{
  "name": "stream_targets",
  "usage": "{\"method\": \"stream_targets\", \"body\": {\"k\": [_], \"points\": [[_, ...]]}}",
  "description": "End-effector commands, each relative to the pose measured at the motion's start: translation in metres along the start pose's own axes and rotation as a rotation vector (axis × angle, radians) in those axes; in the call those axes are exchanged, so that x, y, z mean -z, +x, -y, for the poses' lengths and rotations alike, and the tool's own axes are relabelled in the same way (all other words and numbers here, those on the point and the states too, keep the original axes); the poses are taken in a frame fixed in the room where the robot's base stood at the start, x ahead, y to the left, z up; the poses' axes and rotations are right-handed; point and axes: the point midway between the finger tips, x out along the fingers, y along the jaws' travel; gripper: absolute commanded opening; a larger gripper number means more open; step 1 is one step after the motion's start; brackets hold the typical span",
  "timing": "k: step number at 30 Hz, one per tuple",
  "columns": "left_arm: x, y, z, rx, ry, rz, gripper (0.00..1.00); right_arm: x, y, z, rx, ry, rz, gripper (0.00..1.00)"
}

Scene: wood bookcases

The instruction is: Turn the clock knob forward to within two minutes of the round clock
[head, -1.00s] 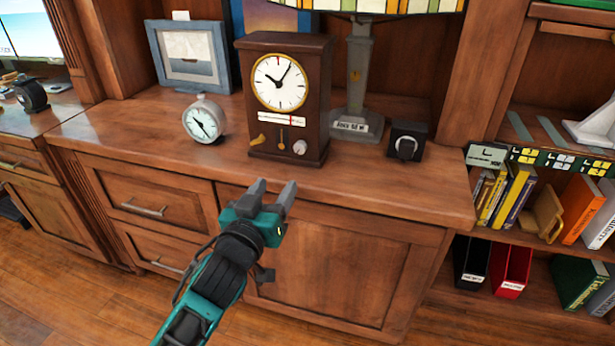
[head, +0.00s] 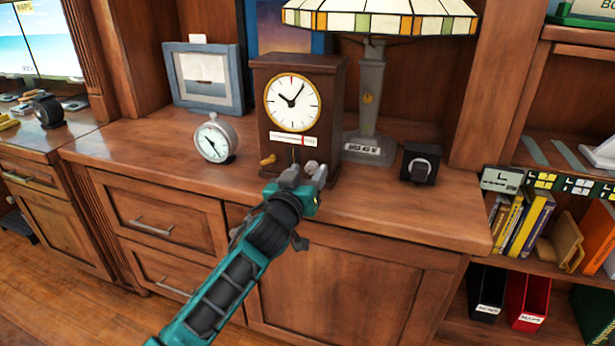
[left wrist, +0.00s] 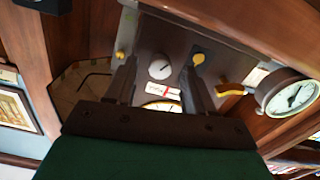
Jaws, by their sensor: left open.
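The dark wooden clock (head: 336,105) stands on the cabinet top. Its white dial (head: 292,103) reads roughly five past ten. A silver knob (head: 311,167) sits low on its front at the right, partly hidden by my gripper; a brass lever (head: 268,160) is at the lower left. The round clock (head: 215,138), silver-rimmed, stands to the left, its hands roughly past twenty past ten. My left gripper (head: 304,178) is open just in front of the knob. In the left wrist view, upside down, the knob (left wrist: 160,67) shows between the fingers, with no clear contact. My right gripper is not in view.
A lamp (head: 368,100) with a stained-glass shade stands right of the wooden clock. A black box with a dial (head: 421,163) is further right. A framed picture (head: 205,77) stands behind the round clock. The front right of the cabinet top (head: 420,215) is clear.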

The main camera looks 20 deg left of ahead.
Motion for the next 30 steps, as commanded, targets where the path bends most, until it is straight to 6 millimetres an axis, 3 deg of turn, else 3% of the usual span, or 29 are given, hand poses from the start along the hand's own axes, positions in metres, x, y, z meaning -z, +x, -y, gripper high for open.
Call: {"method": "stream_targets", "body": {"k": [11, 28, 30], "points": [[0.0002, 0.0060, -0.0001, 0.000, 0.001, 0.000, 0.54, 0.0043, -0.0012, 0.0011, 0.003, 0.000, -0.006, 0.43], [0.0000, 0.0057, 0.0000, 0.000, 0.000, 0.000, 0.01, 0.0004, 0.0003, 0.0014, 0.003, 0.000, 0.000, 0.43], [-0.0001, 0.0057, -0.0001, 0.000, 0.000, 0.000, 0.00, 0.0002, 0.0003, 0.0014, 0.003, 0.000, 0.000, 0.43]]}}
